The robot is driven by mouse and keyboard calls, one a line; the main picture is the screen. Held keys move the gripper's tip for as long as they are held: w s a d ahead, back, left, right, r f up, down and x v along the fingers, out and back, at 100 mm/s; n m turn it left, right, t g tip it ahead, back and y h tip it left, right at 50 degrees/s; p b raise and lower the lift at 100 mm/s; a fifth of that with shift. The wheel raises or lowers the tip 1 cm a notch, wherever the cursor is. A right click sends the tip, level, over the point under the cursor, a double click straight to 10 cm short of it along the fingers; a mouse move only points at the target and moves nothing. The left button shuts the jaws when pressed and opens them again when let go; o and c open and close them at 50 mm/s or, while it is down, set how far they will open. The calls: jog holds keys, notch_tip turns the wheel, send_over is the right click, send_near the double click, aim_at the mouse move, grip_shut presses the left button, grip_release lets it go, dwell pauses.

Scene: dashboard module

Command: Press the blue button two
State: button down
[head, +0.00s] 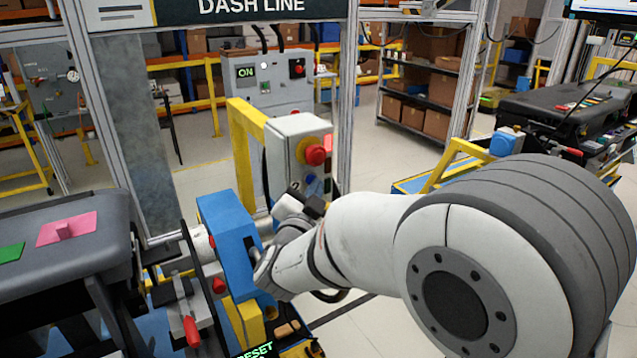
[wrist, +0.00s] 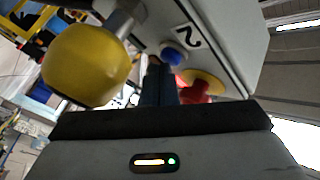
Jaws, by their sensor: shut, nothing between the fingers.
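The blue button (wrist: 174,52) sits on the grey face of a control box beside a printed "2" in the wrist view. My gripper (wrist: 158,64) is shut and empty. Its fingertips overlap the lower left edge of the blue button in the picture; I cannot tell whether they touch it. In the head view the grey control box (head: 290,126) stands on a yellow post, and my gripper (head: 308,205) is in front of its lower part. A small blue patch shows there, partly hidden by my gripper.
A red mushroom button (head: 316,154) is on the box's face; it also shows right of my fingers in the wrist view (wrist: 195,90). A yellow ball knob (wrist: 86,65) is close on the left. A blue block (head: 225,240) stands left of my wrist.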

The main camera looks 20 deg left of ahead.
jog(key=shift+w+a, duration=0.15)
dwell(0.6)
jog(key=shift+s+d+b, duration=0.55)
jog(key=shift+d+b, duration=0.1)
jog(key=shift+s+d+f+b, duration=0.15)
jog(key=shift+s+d+b, duration=0.15)
jog(key=shift+s+d, duration=0.1)
jog(key=s+d+b, duration=0.1)
jog(key=s+d, duration=0.1)
jog(key=d, duration=0.1)
jog(key=shift+s, duration=0.25)
dwell(0.3)
jog(key=shift+w, duration=0.1)
